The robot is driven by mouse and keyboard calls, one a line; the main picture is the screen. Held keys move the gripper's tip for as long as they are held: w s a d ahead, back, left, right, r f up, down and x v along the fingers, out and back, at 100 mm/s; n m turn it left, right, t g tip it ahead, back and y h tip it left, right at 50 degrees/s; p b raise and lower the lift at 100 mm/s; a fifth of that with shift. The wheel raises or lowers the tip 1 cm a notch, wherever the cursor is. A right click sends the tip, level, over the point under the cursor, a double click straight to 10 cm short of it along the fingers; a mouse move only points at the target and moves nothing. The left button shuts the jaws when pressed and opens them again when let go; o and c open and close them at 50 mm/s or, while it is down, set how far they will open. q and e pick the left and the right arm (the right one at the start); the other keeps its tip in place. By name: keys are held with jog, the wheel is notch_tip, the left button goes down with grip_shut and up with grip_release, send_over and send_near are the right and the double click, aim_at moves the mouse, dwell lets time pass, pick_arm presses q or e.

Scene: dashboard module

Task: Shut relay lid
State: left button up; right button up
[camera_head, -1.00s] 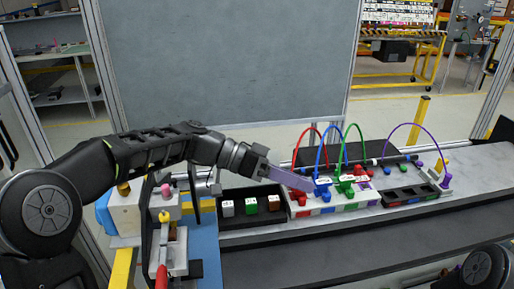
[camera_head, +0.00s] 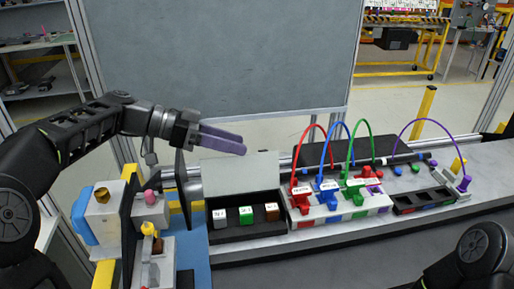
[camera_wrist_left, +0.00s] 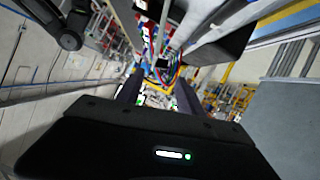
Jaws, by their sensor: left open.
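The relay box (camera_head: 246,232) is a black tray left of the connector block in the head view. It holds a white, a green and a brown relay. Its pale grey lid (camera_head: 238,172) stands raised along the box's back edge, so the box is open on top. My left gripper (camera_head: 243,144) has purple fingers and is above and behind the lid, pointing right. It is open and empty. The fingers also show apart in the left wrist view (camera_wrist_left: 158,95), where I cannot make out the lid. My right gripper is out of view.
The connector block (camera_head: 340,208) with red, blue and green cable loops stands right of the box. A black tray (camera_head: 418,203) and purple cable (camera_head: 407,122) lie farther right. A fixture with coloured knobs (camera_head: 150,210) stands at left. A grey board (camera_head: 220,70) rises behind.

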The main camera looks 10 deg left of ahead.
aim_at(264, 151)
pick_arm(q)
jog(key=p+x, duration=0.1)
jog(key=x, duration=0.5)
jog(key=shift+p, duration=0.3)
jog(key=shift+c, duration=0.2)
grip_shut()
dwell(0.8)
